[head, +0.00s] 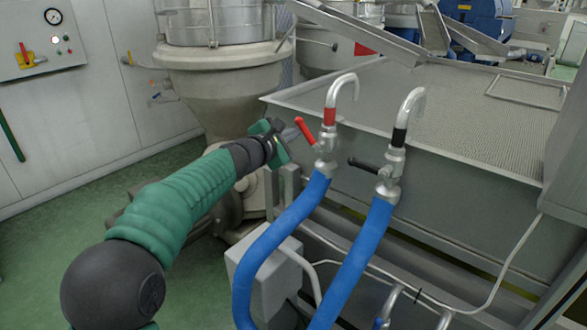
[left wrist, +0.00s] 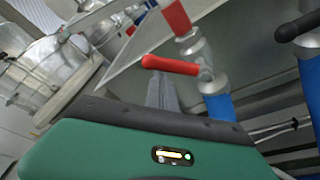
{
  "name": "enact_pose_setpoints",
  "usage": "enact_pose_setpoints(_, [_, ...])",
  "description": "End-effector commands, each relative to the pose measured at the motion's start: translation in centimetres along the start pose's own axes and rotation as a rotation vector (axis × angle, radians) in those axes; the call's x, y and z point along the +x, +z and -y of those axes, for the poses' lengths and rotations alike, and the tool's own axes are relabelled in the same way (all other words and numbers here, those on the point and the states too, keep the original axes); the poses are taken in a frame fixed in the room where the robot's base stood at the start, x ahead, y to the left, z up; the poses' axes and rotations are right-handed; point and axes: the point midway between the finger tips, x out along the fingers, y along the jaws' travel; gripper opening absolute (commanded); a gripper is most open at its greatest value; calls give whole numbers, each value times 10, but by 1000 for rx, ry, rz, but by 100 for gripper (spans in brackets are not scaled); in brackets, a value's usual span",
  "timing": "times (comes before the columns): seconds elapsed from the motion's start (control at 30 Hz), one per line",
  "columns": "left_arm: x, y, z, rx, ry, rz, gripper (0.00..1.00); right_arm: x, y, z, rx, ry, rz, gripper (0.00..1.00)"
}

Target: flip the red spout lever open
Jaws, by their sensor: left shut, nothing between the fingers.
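The red spout lever (head: 305,130) sits on the valve of the left spout (head: 330,115), which has a red band and a blue hose below. The lever points up and to the left in the head view. In the left wrist view the red lever (left wrist: 170,65) points left, just beyond my fingers. My left gripper (head: 291,134) is shut and empty, its tips just left of the lever; I cannot tell whether they touch it. The shut fingers show in the left wrist view (left wrist: 162,92). My right gripper is not in view.
A second spout (head: 402,120) with a black lever (head: 364,165) stands close on the right. Blue hoses (head: 280,235) run down from both valves. A metal tank edge (head: 440,150) lies behind them. A grey box (head: 265,280) sits below. Open green floor (head: 40,240) is at left.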

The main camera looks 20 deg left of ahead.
Motion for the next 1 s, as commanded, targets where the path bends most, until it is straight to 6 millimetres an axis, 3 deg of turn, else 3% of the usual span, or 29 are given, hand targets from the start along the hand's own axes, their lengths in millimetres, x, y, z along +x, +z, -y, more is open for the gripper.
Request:
enact_pose_setpoints(0.03, [1,-2,6,43,13,3,0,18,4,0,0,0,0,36])
enact_pose_setpoints(0.5, [-6,26,6,461,125,4,0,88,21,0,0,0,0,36])
enact_pose_setpoints(1.0, [-11,44,8,722,192,1,0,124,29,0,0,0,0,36])
